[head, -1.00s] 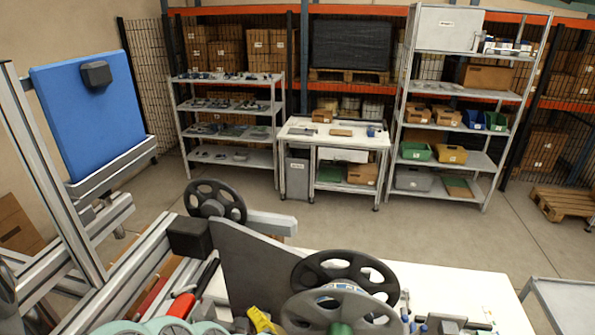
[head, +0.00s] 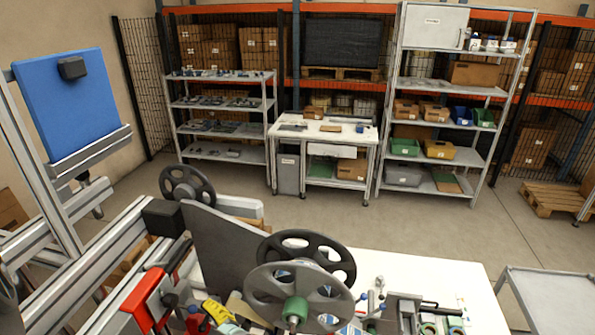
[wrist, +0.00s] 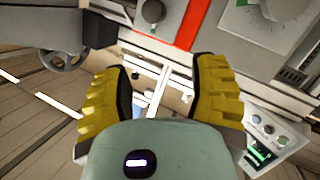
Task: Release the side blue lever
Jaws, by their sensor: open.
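I cannot make out a blue lever for certain in either view. In the head view, a red block (head: 146,299) with a dark handle sits on the metal frame at lower left, and small dark parts beside it are too unclear to name. In the wrist view, my gripper (wrist: 160,68) has two yellow ribbed fingers spread apart with nothing between them. A red strip (wrist: 186,24) and a dark round knob (wrist: 152,11) lie beyond the fingertips. A white panel with a dial (wrist: 268,22) is at upper right. My gripper does not show in the head view.
Grey spoked reels (head: 297,298) stand by a grey plate (head: 219,246), with a smaller dark reel (head: 187,186) behind. A blue panel (head: 70,100) rises at left. A white table (head: 425,269) holds small parts. Open floor lies before the shelves.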

